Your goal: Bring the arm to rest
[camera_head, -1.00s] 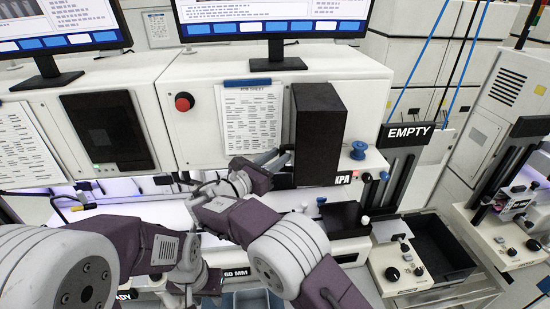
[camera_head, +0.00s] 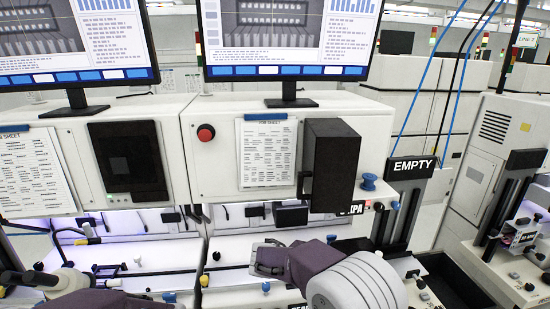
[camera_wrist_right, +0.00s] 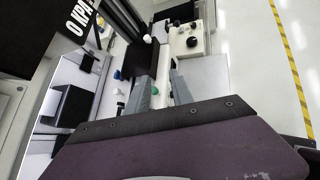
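My right arm (camera_head: 345,280) comes in from the bottom right in the head view, its purple forearm low in front of the bench. In the right wrist view my right gripper (camera_wrist_right: 160,88) has its two grey fingers apart, with no held object visible between them. A small green knob and bench surface show behind the gap. My left gripper cannot be made out in the head view.
A white machine with a red button (camera_head: 205,132), paper sheet (camera_head: 267,152) and black box (camera_head: 328,165) stands ahead. A post with an EMPTY sign (camera_head: 413,168) is to its right. Two monitors (camera_head: 290,40) stand above. Open floor (camera_wrist_right: 255,60) shows in the wrist view.

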